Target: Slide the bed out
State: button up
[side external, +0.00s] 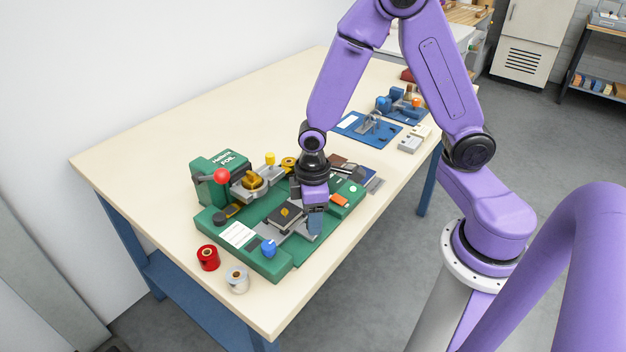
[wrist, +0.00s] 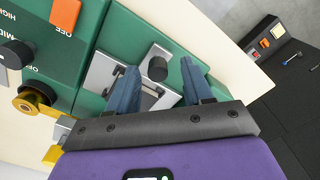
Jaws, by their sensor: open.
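The green foil press (side external: 220,178) stands on the table. Its low bed (side external: 272,226), a grey metal slide with a dark square piece (side external: 287,215) on it, lies at the front of the green base. My gripper (side external: 315,225) is low over the right end of the bed, fingers pointing down. In the wrist view, the grey bed (wrist: 104,70) shows beside and beneath my open gripper (wrist: 159,66). A black round knob (wrist: 158,69) appears between the two blue fingertips, with gaps on both sides. In the side view my gripper hides the knob.
A red foil roll (side external: 208,258) and a pale roll (side external: 237,279) stand near the front left table edge. A blue knob (side external: 268,248) rises from the base. A blue mat with a small tool (side external: 368,128) lies farther back. The table's left rear is clear.

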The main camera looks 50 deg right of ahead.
notch_tip(320, 180, up, 17)
jog(key=shift+f, duration=0.15)
dwell(0.5)
jog(key=shift+s, duration=0.1)
jog(key=s+d+f+n, duration=0.1)
jog(key=s+f+n, duration=0.1)
jog(key=s, duration=1.5)
jog(key=shift+d+n, duration=0.35)
jog(key=shift+n, duration=0.45)
jog(key=shift+w, duration=0.1)
dwell(0.3)
